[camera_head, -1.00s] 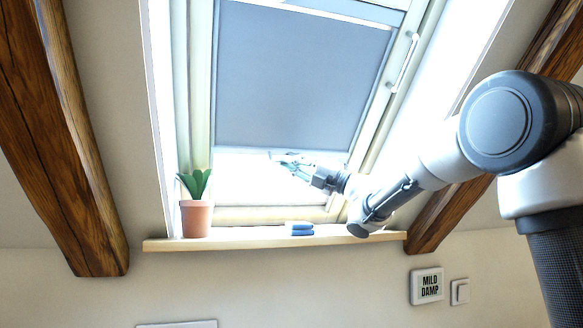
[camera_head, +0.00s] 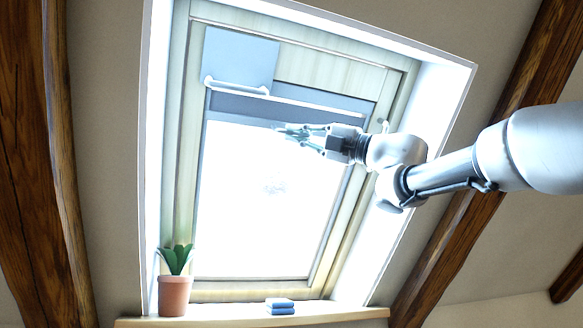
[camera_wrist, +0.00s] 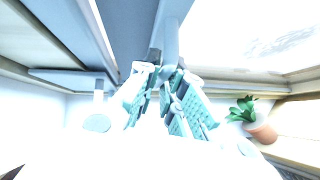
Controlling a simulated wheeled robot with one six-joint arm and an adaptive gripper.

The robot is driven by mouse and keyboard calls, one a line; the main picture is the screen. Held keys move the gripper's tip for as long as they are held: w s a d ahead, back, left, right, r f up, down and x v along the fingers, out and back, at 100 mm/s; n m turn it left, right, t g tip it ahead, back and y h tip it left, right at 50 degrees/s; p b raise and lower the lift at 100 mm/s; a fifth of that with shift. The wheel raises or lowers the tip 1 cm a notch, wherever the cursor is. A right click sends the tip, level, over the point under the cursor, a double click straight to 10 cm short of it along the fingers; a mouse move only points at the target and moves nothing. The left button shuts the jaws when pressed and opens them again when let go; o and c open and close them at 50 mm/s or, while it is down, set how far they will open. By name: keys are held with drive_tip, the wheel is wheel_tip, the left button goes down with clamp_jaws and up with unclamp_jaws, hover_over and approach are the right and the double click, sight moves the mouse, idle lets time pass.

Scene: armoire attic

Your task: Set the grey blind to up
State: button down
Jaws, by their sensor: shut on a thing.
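The grey blind (camera_head: 240,104) shows in the head view as a narrow band near the top of the skylight, with bright glass open below it. My gripper (camera_head: 284,130) is at the blind's lower edge, right of its middle. In the wrist view my gripper (camera_wrist: 172,100) has its teal-padded fingers closed around a pale grey tab (camera_wrist: 171,45) on the blind's bottom bar. The tab's end is hidden between the fingers.
A potted plant (camera_head: 174,292) stands at the left of the sill (camera_head: 220,321), and folded blue cloths (camera_head: 280,306) lie near its middle. A pale blue panel with a white bar handle (camera_head: 237,86) is at the upper left.

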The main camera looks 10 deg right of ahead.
drive_tip(key=shift+s+d+r, duration=0.2)
drive_tip(key=shift+s+r, duration=0.7)
drive_tip(key=shift+r, duration=0.05)
drive_tip(key=shift+s+d+r, duration=0.15)
drive_tip(key=shift+s+r, duration=0.75)
drive_tip(key=c, duration=1.5)
unclamp_jaws()
drive_tip(key=v, duration=1.2)
